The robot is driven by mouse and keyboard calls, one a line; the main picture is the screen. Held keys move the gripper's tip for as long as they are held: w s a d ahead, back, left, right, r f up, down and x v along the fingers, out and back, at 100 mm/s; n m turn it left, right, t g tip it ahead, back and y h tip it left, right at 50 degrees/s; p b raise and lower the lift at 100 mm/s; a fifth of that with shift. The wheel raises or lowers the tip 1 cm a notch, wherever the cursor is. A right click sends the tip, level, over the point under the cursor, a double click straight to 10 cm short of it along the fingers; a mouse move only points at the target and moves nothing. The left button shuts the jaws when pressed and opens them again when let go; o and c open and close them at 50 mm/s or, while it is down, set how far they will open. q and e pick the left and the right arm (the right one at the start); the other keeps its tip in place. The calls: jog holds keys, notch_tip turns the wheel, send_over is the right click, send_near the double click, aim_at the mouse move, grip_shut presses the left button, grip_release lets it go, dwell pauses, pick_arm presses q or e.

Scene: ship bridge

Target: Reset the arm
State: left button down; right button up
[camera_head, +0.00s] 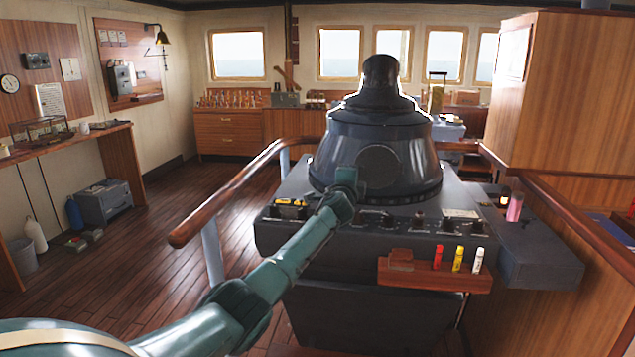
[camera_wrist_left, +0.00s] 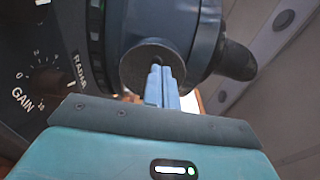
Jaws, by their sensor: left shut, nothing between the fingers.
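My left arm comes in from the lower left in the head view and reaches across to the dark radar console (camera_head: 410,233). My left gripper (camera_head: 347,178) is in front of the console's black domed hood (camera_head: 400,140), near its round side disc. In the left wrist view the two blue fingers of my left gripper (camera_wrist_left: 161,75) are together with nothing between them. Behind them is a round dark disc (camera_wrist_left: 138,62). A knob marked GAIN (camera_wrist_left: 42,85) and the lettering RADAR are at the left. I cannot tell whether the fingertips touch the hood. My right gripper is not in view.
A wooden handrail (camera_head: 235,190) runs left of the console. A small wooden shelf (camera_head: 433,277) on its front holds red, yellow and white markers. A pink bottle (camera_head: 515,206) stands at the right beside a wooden partition. The plank floor (camera_head: 160,235) at left is mostly clear.

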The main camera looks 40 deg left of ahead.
pick_arm(q)
jog(key=s+a, duration=0.6)
jog(key=a, duration=0.1)
jog(key=s+d+f+n+g+h, duration=0.2)
jog(key=s+d+f+n+g, duration=0.1)
jog(key=s+d+f, duration=0.65)
jog(key=s+d+f+n+g+h, duration=0.2)
jog(key=s+d+f, duration=0.4)
jog(key=d+f, duration=0.55)
jog(key=s+d+f+n+g+h, duration=0.1)
jog(key=s+d+f+n+g, duration=0.15)
jog(key=s, duration=0.75)
jog(key=s+d+f+n+g+h, duration=0.1)
jog(key=s+d+n+g, duration=0.2)
jog(key=s, duration=0.8)
jog(key=s+d+f+n+g+h, duration=0.1)
jog(key=s+d+f+n+g, duration=0.2)
jog(key=s, duration=0.7)
jog(key=w+d+f+m+t+h, duration=0.2)
jog(key=w+d+f+t+h, duration=0.1)
jog(key=w+d+f+t, duration=0.2)
jog(key=shift+w+d+f+m+t, duration=0.3)
jog(key=shift+w+d+t, duration=0.25)
jog(key=shift+d+t, duration=0.6)
